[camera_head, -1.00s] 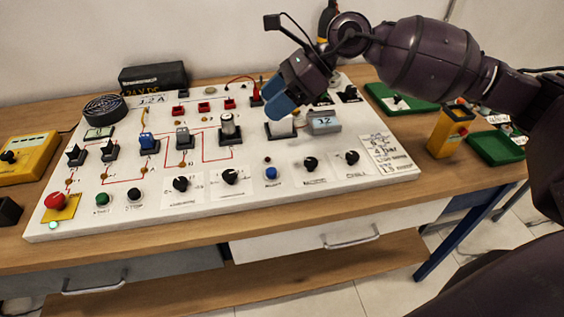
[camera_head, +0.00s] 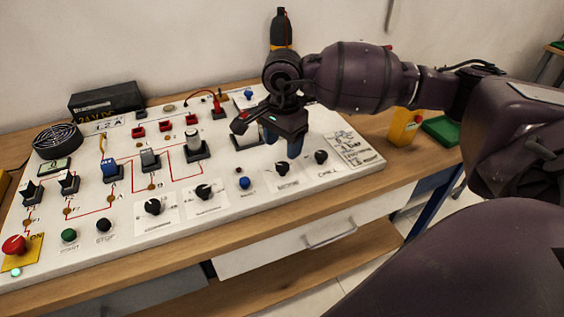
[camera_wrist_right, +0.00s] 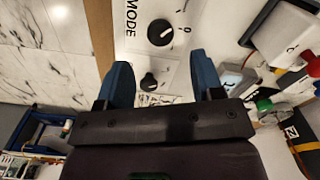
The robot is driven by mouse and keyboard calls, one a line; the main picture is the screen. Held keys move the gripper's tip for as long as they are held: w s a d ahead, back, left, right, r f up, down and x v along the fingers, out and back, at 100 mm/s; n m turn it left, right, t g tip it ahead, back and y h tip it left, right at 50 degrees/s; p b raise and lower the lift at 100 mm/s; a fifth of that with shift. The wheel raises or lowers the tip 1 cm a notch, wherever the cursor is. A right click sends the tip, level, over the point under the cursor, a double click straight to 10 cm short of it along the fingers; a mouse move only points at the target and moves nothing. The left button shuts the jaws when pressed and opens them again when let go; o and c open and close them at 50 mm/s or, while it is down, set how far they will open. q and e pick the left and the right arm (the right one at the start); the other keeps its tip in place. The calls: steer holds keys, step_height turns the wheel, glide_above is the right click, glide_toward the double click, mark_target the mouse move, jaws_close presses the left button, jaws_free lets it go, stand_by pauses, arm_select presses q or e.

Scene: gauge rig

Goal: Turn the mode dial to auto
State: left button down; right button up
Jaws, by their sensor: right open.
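The mode dial (camera_head: 282,168) is a black round knob on a white card near the front right of the white board (camera_head: 112,232). In the right wrist view the dial (camera_wrist_right: 160,32) sits beside the printed word MODE, with a white pointer mark on its face. My right gripper (camera_head: 282,146) points down with two blue fingers apart, just behind and above the dial in the head view. In the wrist view its fingertips (camera_wrist_right: 160,66) are empty and the dial lies beyond them. I cannot tell which setting the pointer marks. My left gripper is out of view.
A second black knob (camera_head: 320,156) stands right of the dial, and a blue button (camera_head: 244,183) stands left of it. Several switches and a red stop button (camera_head: 14,245) fill the left side. A yellow box (camera_head: 403,127) stands right of the board.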

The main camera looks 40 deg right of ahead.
mark_target(282, 165)
step_height(282, 165, down, 5)
steer(key=shift+f, duration=0.65)
steer(key=shift+c, duration=0.2)
steer(key=c, duration=0.9)
